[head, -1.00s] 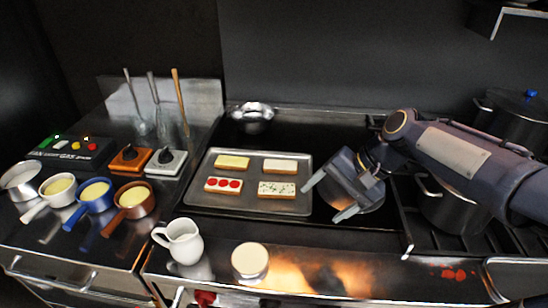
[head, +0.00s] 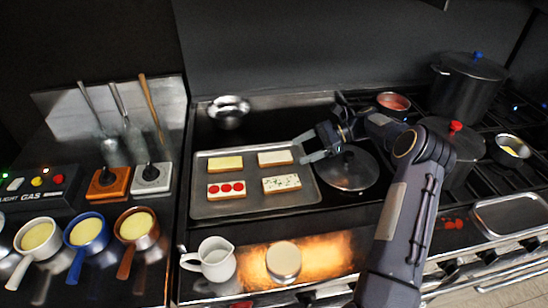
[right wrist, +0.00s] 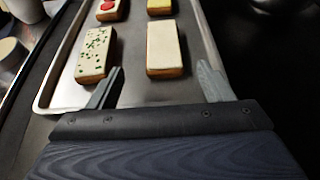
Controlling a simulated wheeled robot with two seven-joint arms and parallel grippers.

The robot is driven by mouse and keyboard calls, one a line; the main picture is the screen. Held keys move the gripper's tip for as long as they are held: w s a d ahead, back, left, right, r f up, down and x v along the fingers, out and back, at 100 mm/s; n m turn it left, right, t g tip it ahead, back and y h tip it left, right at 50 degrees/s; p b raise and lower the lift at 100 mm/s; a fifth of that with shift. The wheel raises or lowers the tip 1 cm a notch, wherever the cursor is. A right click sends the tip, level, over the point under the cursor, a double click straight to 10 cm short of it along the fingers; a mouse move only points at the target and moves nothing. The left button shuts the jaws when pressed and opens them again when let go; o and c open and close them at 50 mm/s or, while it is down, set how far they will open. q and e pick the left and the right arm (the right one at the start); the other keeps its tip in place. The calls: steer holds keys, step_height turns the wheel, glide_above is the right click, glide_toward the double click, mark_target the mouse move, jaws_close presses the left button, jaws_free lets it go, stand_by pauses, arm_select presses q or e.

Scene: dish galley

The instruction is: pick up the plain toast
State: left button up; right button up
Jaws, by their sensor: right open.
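A tray (head: 205,211) holds several toasts. The plain toast, topped only with white (head: 275,158), lies at the tray's back right; it also shows in the right wrist view (right wrist: 165,48). A yellow-topped toast (head: 225,164) lies to its left, a toast with red slices (head: 226,191) at the front left, and a green-flecked toast (head: 281,184) at the front right. My right gripper (head: 308,148) is open and empty just right of the plain toast. In the right wrist view its fingers (right wrist: 160,83) point at that toast, which lies beyond the tips, between their lines.
A round lidded pan (head: 347,172) stands close right of the tray, under my right gripper. A metal bowl (head: 229,113) is behind the tray. A white jug (head: 215,262) and a round pale-topped container (head: 283,261) stand in front. Pots (head: 467,85) fill the right.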

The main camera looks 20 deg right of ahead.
mark_target(286, 155)
steer(key=x, duration=0.1)
steer(key=p+x, duration=0.1)
steer(key=x, duration=0.2)
steer(key=shift+w+a+p, duration=0.3)
steer(key=shift+w, duration=0.1)
steer(key=shift+a+f, duration=0.2)
steer(key=shift+a, duration=0.1)
steer(key=shift+c, duration=0.2)
steer(key=c, duration=1)
steer(key=shift+r, duration=0.1)
